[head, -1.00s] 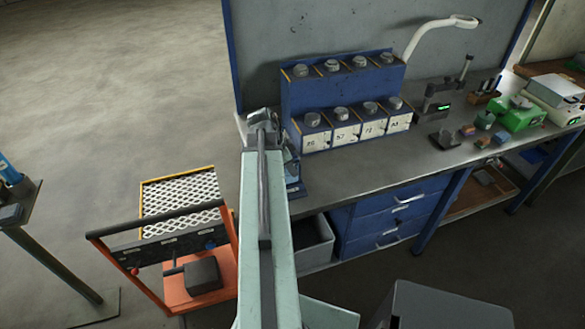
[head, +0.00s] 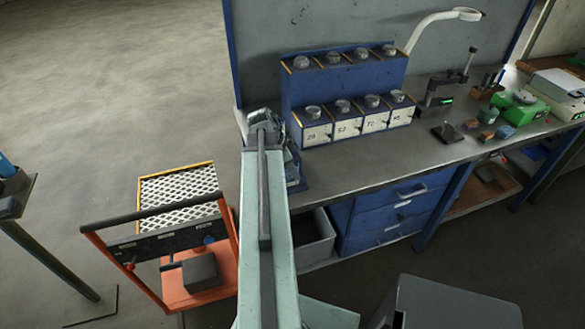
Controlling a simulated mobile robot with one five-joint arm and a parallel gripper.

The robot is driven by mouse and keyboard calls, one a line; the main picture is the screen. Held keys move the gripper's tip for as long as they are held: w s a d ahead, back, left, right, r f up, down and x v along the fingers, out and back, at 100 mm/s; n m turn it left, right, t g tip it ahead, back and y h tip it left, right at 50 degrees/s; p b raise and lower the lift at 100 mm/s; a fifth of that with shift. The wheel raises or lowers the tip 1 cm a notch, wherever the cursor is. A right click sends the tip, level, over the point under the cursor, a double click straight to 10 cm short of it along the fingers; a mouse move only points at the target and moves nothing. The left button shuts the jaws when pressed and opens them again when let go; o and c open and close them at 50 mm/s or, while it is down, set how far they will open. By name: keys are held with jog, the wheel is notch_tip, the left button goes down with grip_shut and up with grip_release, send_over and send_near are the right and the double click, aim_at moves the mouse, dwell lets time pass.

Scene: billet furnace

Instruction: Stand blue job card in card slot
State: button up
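My gripper (head: 262,120) is at the far end of my pale green arm, above the left end of the workbench, beside the blue rack. It is seen from behind and is small, so I cannot tell whether its fingers are open or hold anything. A dark blue upright piece (head: 294,172) stands on the bench edge just right of my arm, partly hidden by it. I cannot tell whether it is the card slot. I cannot make out the blue job card.
The blue rack (head: 291,90) has knobbed, numbered bins. Small blocks (head: 487,136), a green device (head: 520,112) and a white lamp (head: 445,17) are on the bench to the right. An orange cart (head: 160,290) stands left of my arm. The bench front middle (head: 370,160) is clear.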

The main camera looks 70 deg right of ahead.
jog(key=p+v, duration=0.7)
jog(key=v, duration=0.1)
jog(key=shift+f, duration=0.1)
